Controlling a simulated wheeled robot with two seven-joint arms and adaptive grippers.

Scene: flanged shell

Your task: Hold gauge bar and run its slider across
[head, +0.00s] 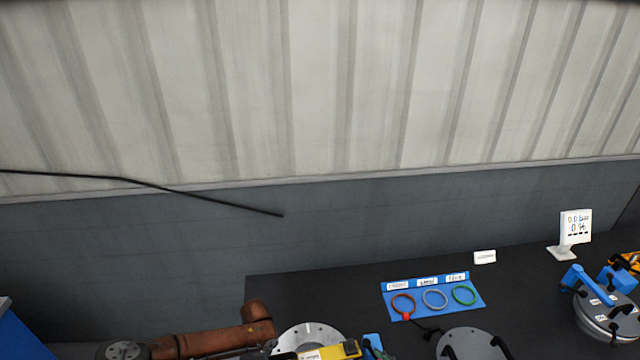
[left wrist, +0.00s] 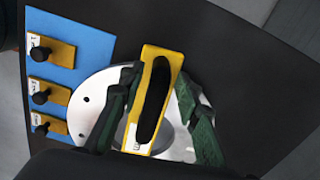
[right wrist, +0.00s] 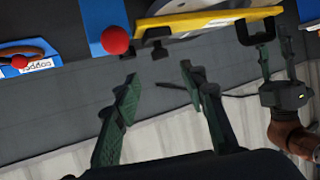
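The bar also shows in the head view (head: 345,350) and the right wrist view (right wrist: 205,25). My left gripper (left wrist: 157,78) has a finger on each side of the bar, with narrow gaps that look open; contact is hard to judge. A blue piece (right wrist: 102,14) with a red ball (right wrist: 115,40) is beside the bar's end; I cannot tell whether it is the slider. My right gripper (right wrist: 158,72) is open and empty, near the bar.
A blue board (head: 433,310) with several coloured rings lies on the dark table (head: 285,290). A grey disc (head: 470,345) is in front of it. A small display (head: 575,228) and a blue-handled device (head: 600,310) stand at the right. Another blue board (left wrist: 65,28) holds yellow tags with black knobs.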

